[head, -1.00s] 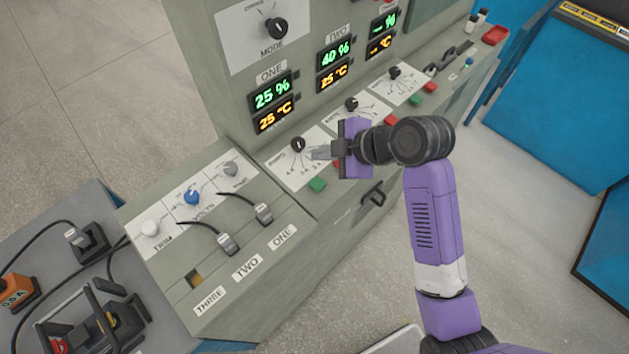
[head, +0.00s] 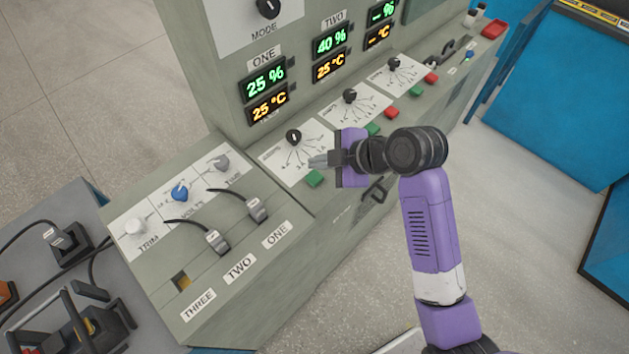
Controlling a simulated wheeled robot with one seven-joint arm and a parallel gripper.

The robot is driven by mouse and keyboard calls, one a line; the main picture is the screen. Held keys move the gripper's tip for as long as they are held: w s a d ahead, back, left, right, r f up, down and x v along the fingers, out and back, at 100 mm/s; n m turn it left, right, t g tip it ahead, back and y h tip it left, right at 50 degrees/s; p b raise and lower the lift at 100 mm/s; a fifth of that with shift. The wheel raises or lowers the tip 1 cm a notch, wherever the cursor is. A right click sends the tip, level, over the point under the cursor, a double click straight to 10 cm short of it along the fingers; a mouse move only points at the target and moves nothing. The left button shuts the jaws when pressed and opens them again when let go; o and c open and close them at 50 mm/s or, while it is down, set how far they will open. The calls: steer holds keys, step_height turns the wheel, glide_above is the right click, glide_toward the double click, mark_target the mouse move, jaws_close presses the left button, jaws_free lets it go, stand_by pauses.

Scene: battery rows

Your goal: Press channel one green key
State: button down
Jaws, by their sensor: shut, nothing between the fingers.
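The channel one green key (head: 314,179) sits on the sloping panel below the channel one dial (head: 293,137). My gripper (head: 314,161) is shut and empty. Its fingertips point left and appear just above and behind the green key in the picture; I cannot tell the exact gap. The channel one display (head: 266,77) reads 25 % in green, and the one under it (head: 268,103) reads 25 °C in orange. The channel one red key is hidden behind my gripper.
Channel two's green key (head: 373,130) and red key (head: 391,112) lie farther along the panel, with more keys beyond. Two cable plugs (head: 217,241) sit in sockets ONE and TWO at the front left; socket THREE (head: 181,283) is empty.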

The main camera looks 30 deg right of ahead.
mark_target(318, 178)
steer(key=shift+f+b, duration=0.4)
steer(key=shift+f, duration=0.6)
stand_by(1.2)
steer(key=shift+f, duration=0.4)
steer(key=shift+f+b, duration=0.45)
steer(key=shift+b, duration=0.05)
stand_by(0.6)
steer(key=shift+r+p, duration=0.8)
steer(key=shift+r, duration=0.05)
steer(key=shift+r, duration=0.1)
step_height(318, 178, up, 5)
steer(key=p, duration=0.4)
